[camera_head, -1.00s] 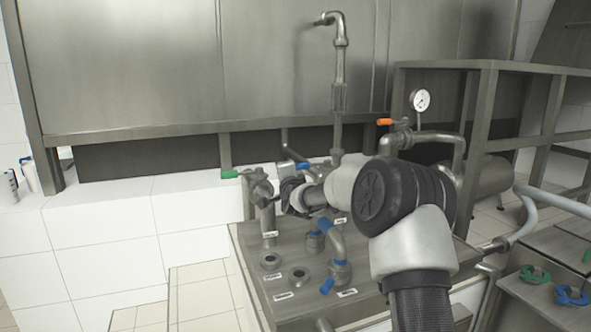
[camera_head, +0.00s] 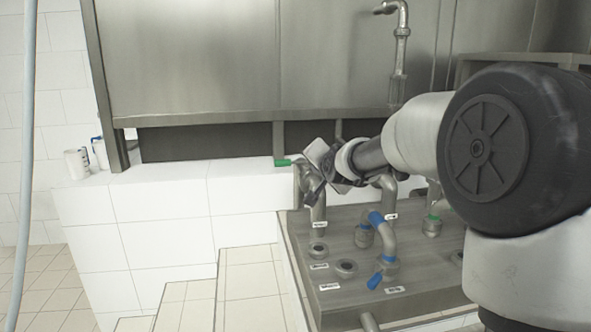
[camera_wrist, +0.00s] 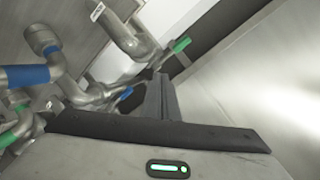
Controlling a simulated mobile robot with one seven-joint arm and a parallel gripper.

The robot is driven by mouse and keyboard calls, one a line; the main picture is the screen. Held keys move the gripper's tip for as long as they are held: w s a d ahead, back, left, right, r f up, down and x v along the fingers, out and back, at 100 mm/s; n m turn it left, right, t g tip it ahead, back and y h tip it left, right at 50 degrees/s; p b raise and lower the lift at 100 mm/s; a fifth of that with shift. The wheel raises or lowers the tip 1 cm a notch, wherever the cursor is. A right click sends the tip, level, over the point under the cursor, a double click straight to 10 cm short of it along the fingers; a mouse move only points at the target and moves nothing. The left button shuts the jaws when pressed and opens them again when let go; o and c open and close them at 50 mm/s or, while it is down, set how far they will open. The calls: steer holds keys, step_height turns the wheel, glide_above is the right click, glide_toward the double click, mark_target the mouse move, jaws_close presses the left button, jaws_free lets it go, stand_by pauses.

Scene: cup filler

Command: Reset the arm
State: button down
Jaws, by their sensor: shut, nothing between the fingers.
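My arm reaches in from the right in the head view, with its large black joint close to the camera. My gripper (camera_head: 316,178) is at the far end of the arm, in front of the pipe with the green handle (camera_head: 283,163). In the wrist view my gripper (camera_wrist: 163,92) shows as dark fingers, shut with nothing held. The green handle also shows in the wrist view (camera_wrist: 181,45), just beyond the fingertips. Whether the gripper touches the pipe behind it, I cannot tell.
A steel panel (camera_head: 350,280) carries pipe fittings, including a bent pipe with blue bands (camera_head: 384,232). A tall steel tank (camera_head: 190,60) stands behind. White tiled blocks (camera_head: 160,230) and a white container (camera_head: 77,163) are at left. The tiled floor at lower left is clear.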

steer(key=s+d+f+n+g+h, duration=0.1)
steer(key=s+d+f+n+g, duration=0.15)
steer(key=s, duration=1.25)
steer(key=s+d+f+n+g+p, duration=0.1)
steer(key=s+d+f+n+g, duration=0.15)
steer(key=s, duration=1.25)
steer(key=s+d+f+n+g+h, duration=0.1)
steer(key=s+d+f+n+g, duration=0.15)
steer(key=s, duration=1.25)
step_height(320, 180, up, 24)
steer(key=p, duration=2.3)
steer(key=shift+w+a+f+n, duration=0.25)
steer(key=shift+w+a+n, duration=0.1)
steer(key=shift+w+n, duration=0.1)
steer(key=shift+g, duration=0.25)
